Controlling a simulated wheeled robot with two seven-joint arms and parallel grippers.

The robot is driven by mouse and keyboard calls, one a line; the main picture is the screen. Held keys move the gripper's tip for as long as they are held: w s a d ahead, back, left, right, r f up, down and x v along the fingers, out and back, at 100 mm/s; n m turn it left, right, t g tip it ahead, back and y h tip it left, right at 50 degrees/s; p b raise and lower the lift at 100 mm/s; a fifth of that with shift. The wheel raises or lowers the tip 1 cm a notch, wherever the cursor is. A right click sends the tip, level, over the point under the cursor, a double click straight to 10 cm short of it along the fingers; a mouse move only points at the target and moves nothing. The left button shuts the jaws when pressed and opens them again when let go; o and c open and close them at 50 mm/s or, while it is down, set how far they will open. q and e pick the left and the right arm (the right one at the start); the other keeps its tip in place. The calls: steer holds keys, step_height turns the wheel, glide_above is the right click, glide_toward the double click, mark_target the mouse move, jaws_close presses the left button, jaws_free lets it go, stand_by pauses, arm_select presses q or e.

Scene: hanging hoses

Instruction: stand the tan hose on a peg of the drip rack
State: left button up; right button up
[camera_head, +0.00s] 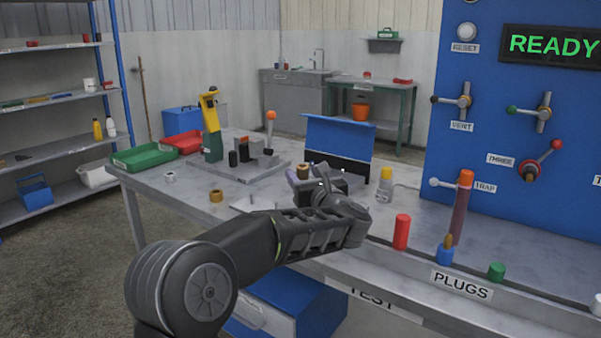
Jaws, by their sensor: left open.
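My left arm reaches in from the bottom and across the table. My left gripper (312,184) is open over the middle of the table and points away from me. A short tan piece with a dark top (302,171) shows at its fingertips. It may be the end of the tan hose. I cannot tell whether it is between the fingers or beyond them. A pale plate with small upright pegs (250,203), probably the drip rack, lies left of the gripper, partly hidden by my arm. My right gripper is not in view.
A blue upright board (338,140) stands behind the gripper, with a bottle (384,187) to the right. A red plug (401,231) and an orange-topped tube (461,205) stand near the blue panel (500,85).

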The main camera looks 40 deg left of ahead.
arm_select(q)
steer(key=v, duration=0.4)
steer(key=shift+s+d, duration=0.1)
stand_by(0.8)
